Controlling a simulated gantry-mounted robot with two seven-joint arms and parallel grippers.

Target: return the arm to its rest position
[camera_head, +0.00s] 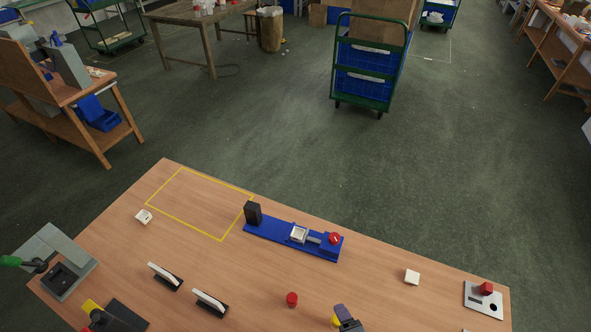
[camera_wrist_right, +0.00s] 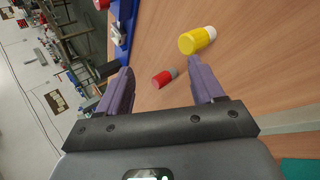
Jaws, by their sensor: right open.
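My right gripper (camera_head: 346,318) is at the bottom edge of the head view, above the front of the wooden table (camera_head: 200,250). In the right wrist view its two purple fingers (camera_wrist_right: 161,72) are spread apart with nothing held between them.
A blue fixture (camera_head: 290,240) with a black block and red knob stands at the table's far edge. A grey press (camera_head: 60,265) with a green handle is at left. The yellow-outlined area (camera_head: 200,203) is empty.

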